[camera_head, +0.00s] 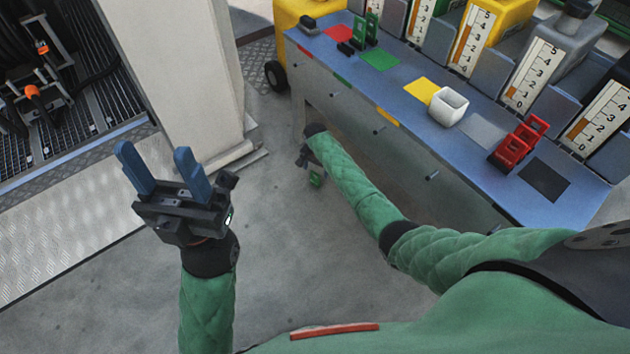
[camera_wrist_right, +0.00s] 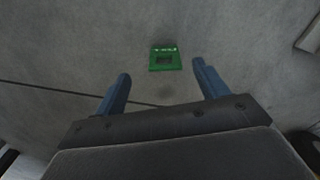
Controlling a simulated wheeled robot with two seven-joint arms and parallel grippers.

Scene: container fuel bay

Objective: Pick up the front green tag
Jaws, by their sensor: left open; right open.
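Two green tags stand upright near the far end of the blue-grey bench: one nearer (camera_head: 358,34) and one behind it (camera_head: 372,28). In the right wrist view, a green tag (camera_wrist_right: 164,58) with a dark rectangular opening shows against the grey floor, beyond and between the fingertips, not touching them. My right gripper (camera_wrist_right: 162,88) is open and empty; in the head view it (camera_head: 308,160) is low beside the bench, its fingers mostly hidden. A small green patch (camera_head: 316,179) shows just below it; I cannot tell if this is that tag. My left gripper (camera_head: 160,168) is open and empty, left of the bench.
The bench (camera_head: 480,130) carries red tags (camera_head: 520,140), a white container (camera_head: 448,107), small black items and coloured squares. Numbered canisters (camera_head: 530,75) line its back. A pale pillar (camera_head: 180,75) stands left of it. Grey floor (camera_head: 300,255) is open between the arms.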

